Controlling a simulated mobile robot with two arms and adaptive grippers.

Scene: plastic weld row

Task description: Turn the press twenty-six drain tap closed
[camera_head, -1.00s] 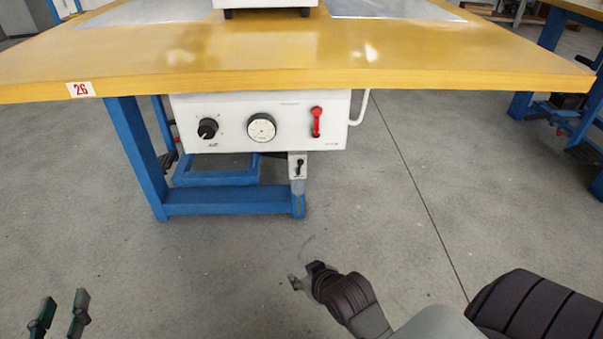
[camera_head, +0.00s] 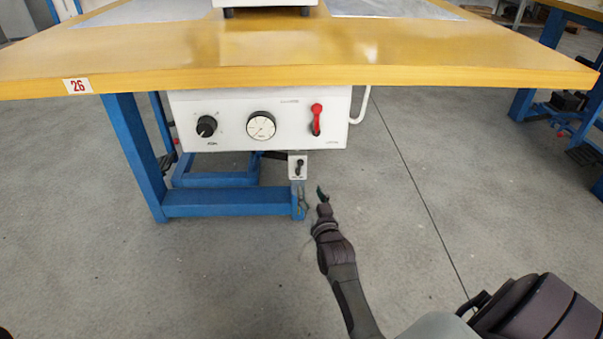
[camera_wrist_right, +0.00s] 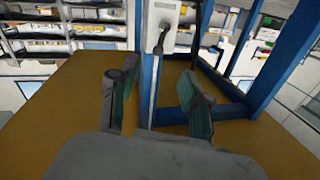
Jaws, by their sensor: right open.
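Below the press table's white control box (camera_head: 260,119), a small white plate (camera_head: 298,172) with a short dark lever (camera_head: 299,166) sits on a blue leg. The lever (camera_wrist_right: 166,36) also shows at the top of the right wrist view, hanging down from the white plate (camera_wrist_right: 160,12). The box carries a red lever (camera_head: 316,118), which stands about upright. No label shows which lever is the drain tap. My right gripper (camera_head: 312,198) is open, just below the plate. In the wrist view its green-padded fingers (camera_wrist_right: 158,95) are apart, with the lever beyond their tips and untouched.
A black knob (camera_head: 206,126) and a gauge (camera_head: 261,127) sit left of the red lever. A blue crossbar (camera_head: 225,203) runs left of the gripper. The grey floor (camera_head: 450,200) to the right is clear.

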